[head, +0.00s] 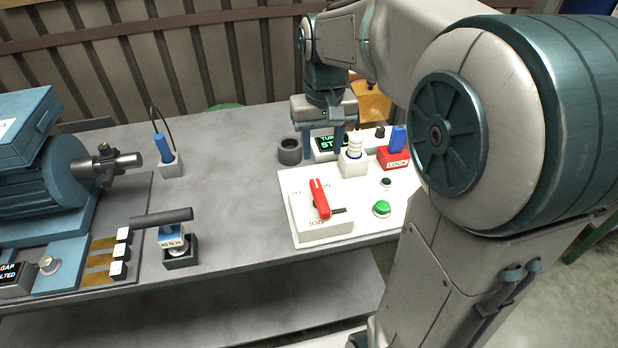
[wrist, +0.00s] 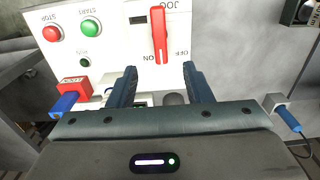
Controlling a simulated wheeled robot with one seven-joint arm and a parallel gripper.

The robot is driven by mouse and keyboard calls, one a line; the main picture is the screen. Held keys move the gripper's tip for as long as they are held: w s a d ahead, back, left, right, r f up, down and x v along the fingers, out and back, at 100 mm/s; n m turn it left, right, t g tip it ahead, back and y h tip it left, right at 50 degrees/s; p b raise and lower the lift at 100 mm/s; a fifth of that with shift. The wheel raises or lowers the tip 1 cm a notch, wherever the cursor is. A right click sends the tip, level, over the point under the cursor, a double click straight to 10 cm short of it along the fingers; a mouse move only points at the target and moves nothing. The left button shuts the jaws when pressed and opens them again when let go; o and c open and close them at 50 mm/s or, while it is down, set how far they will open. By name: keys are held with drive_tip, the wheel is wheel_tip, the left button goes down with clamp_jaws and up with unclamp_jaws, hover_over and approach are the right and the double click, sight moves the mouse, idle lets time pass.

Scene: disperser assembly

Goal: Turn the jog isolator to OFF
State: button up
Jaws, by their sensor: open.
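The jog isolator is a red handle (head: 319,198) on a white box marked OFF, ON and JOG. Its far end lies between the OFF and ON marks, close beside ON. In the wrist view the red handle (wrist: 159,36) appears upside down, with ON to its left and OFF to its right. My gripper (head: 323,152) is open and empty, pointing down behind the isolator box, apart from the handle. In the wrist view my gripper (wrist: 159,68) has its fingers spread to either side of the handle's line, with the handle beyond the tips.
A white stacked knob (head: 354,146) stands close right of my gripper. A red LOCK block (head: 394,158) with a blue piece and a green button (head: 381,208) are further right. A dark ring (head: 289,151) is on the left.

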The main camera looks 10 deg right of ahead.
sight(320, 194)
drive_tip(key=f, duration=1.4)
drive_tip(key=shift+w+f, duration=0.2)
drive_tip(key=shift+w, duration=0.05)
drive_tip(key=c, duration=1)
